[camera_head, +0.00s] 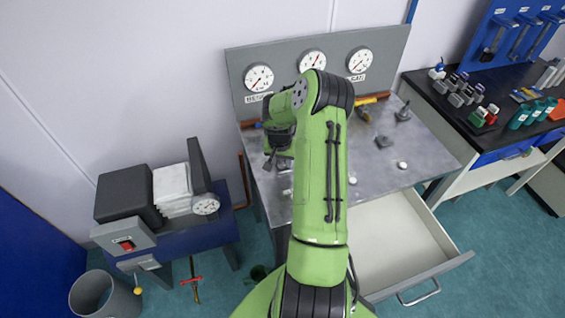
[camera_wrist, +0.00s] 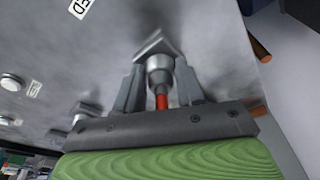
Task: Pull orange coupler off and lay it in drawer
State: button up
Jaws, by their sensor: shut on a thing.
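My gripper (camera_wrist: 159,75) is shut on the orange coupler, a silver-grey collar with an orange-red stem (camera_wrist: 162,101), seen between the fingers in the wrist view. Its far end meets a grey angular fitting (camera_wrist: 153,45) on the grey surface; I cannot tell whether they are joined. In the head view my gripper (camera_head: 277,150) is at the left part of the bench, below the gauge panel, and my arm hides much of this area. The drawer (camera_head: 440,268) under the bench is pulled open, and its visible inside is empty.
The bench top (camera_head: 425,150) carries small knobs and fittings. The gauge panel (camera_head: 285,58) stands behind it. An orange and yellow pipe piece (camera_head: 372,98) lies along the panel's foot. A dark side bench (camera_head: 470,120) with bottles is at right, a blue cart (camera_head: 205,240) at left.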

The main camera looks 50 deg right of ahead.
jog(key=shift+r+p, duration=1.4)
jog(key=shift+r, duration=1)
grip_shut()
